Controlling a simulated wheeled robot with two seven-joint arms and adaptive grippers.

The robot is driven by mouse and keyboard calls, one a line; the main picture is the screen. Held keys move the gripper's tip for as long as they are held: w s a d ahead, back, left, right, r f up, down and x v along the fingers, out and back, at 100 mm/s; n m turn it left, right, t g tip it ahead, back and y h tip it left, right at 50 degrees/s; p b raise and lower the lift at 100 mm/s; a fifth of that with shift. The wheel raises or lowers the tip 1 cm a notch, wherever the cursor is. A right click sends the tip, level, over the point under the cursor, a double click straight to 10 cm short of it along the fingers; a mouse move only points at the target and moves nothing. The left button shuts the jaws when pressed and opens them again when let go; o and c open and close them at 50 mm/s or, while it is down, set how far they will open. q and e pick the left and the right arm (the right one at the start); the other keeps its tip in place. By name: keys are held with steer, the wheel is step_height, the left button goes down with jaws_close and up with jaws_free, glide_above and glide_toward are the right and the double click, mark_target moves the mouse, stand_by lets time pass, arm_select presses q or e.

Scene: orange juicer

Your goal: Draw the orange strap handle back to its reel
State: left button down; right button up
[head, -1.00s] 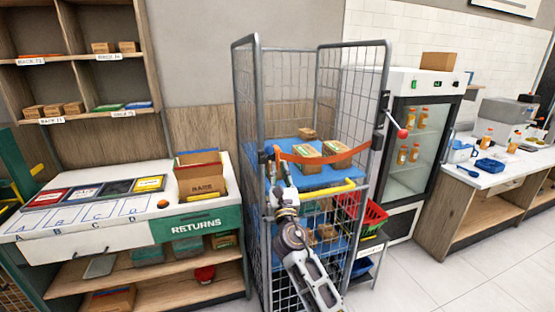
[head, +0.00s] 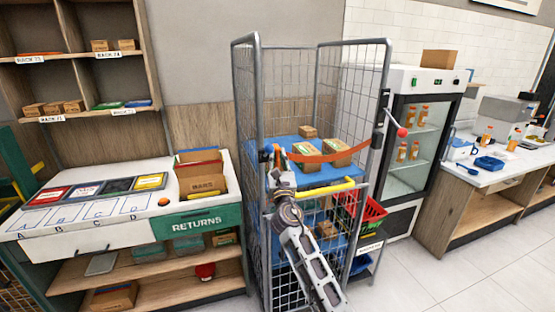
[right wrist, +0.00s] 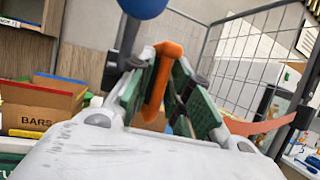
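The orange strap (head: 325,155) spans the front of the wire roll cage (head: 255,110), from near its left post to a dark fitting (head: 379,138) on its right post. My right gripper (head: 277,157) is at the strap's left end, beside the left post. In the right wrist view, the orange handle (right wrist: 161,80) stands between the green pads of the right gripper (right wrist: 165,85). The strap (right wrist: 262,126) runs off to the right behind one finger. I cannot tell whether both pads press on the handle. My left gripper is not in view.
Brown boxes (head: 337,148) sit on the cage's blue shelf (head: 320,178), behind the strap. A yellow bar (head: 328,190) crosses below. The returns counter (head: 100,228) with a box of bars (head: 203,187) is left; a glass-door fridge (head: 418,150) is right. Floor at lower right is clear.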

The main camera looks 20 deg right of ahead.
jaws_close()
steer(key=shift+d, duration=0.15)
